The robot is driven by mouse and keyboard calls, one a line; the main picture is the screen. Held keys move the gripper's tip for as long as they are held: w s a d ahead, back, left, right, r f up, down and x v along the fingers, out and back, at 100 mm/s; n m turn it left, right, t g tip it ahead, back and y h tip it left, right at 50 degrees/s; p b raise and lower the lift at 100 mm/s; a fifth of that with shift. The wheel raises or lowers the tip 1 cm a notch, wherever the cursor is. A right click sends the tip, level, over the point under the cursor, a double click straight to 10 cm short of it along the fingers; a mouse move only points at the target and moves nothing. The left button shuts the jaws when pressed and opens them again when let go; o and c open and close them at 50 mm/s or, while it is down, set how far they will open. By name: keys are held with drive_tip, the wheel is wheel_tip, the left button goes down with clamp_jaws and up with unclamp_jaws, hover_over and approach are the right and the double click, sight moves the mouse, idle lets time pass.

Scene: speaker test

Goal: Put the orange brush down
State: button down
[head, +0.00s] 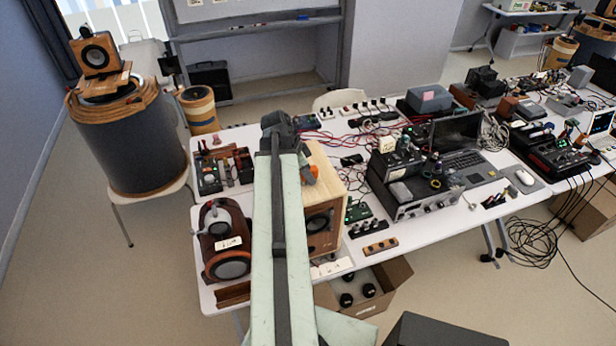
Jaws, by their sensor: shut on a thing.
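The orange brush (313,170) shows as a small orange patch just right of my arm, in front of the light wooden top of a speaker box. My gripper (306,171) is a small dark shape beside my arm, mostly hidden by it, and is shut on the orange brush. Most of the brush is hidden. I cannot tell whether the brush touches the speaker box (327,190).
The white table (357,259) is crowded. A red-brown speaker unit (222,240) stands left of my arm, and an amplifier stack (410,190) and a laptop (462,140) stand right. A cardboard box (390,285) is on the floor. Narrow bare strips show along the front edge.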

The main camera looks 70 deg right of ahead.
drive_tip(key=shift+f, duration=0.2)
drive_tip(key=c, duration=1.1)
unclamp_jaws()
drive_tip(key=shift+r, duration=0.1)
drive_tip(key=p+v, duration=0.7)
drive_tip(key=shift+r, duration=0.35)
drive_tip(key=shift+w, duration=0.1)
